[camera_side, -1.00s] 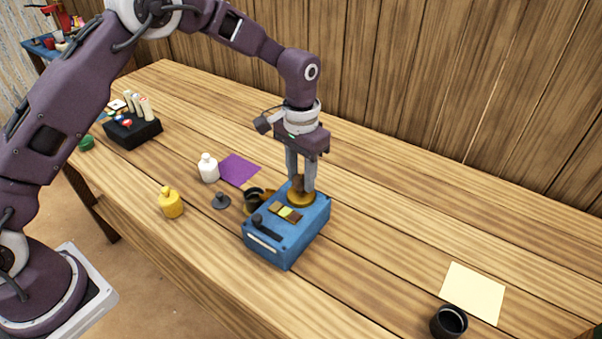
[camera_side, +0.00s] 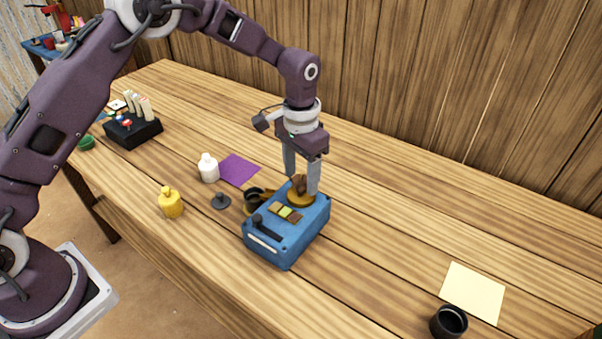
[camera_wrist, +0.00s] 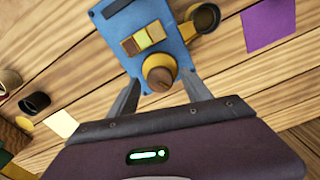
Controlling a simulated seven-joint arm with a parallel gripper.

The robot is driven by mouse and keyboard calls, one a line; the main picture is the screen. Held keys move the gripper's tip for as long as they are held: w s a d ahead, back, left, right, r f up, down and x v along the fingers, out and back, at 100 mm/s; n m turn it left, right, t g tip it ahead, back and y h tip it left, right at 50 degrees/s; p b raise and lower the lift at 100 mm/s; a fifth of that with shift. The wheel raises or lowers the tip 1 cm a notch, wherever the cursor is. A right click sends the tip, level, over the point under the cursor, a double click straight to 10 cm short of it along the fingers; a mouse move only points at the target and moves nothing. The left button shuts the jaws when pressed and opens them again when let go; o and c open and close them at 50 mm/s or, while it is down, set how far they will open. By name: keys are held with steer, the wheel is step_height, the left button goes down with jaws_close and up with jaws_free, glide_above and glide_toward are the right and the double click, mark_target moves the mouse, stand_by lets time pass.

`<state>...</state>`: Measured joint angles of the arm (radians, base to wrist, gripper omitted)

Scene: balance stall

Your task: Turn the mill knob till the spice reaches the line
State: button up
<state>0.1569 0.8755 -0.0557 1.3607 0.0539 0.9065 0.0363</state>
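The blue mill box (camera_side: 290,250) sits on the wooden table. Its brown knob (camera_side: 299,182) stands on a round yellow base on top; the knob also shows in the wrist view (camera_wrist: 159,76). The spice level and line cannot be made out. My gripper (camera_side: 301,180) is open, one finger on each side of the knob, apart from it.
A black holder (camera_side: 132,131) stands further left. A black cup (camera_side: 448,322) and cream sheet (camera_side: 473,292) lie right; table between is clear.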

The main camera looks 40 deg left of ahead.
mark_target(301, 179)
step_height(301, 179, up, 7)
steer(key=shift+r, duration=0.1)
stand_by(0.4)
steer(key=s+a+r+n+t, duration=0.1)
steer(key=s+a+r, duration=0.2)
steer(key=s+r, duration=0.35)
steer(key=s+a+r+t, duration=0.1)
steer(key=s+a+r, duration=0.1)
steer(key=s+r, duration=0.45)
steer(key=s+a+n+t, duration=0.1)
steer(key=s+a, duration=0.1)
steer(key=s, duration=0.7)
steer(key=s+a+n+t, duration=0.1)
steer(key=s+a+t, duration=0.1)
steer(key=s, duration=0.8)
steer(key=shift+r+t, duration=0.3)
steer(key=shift+r, duration=0.05)
steer(key=shift+w, duration=0.1)
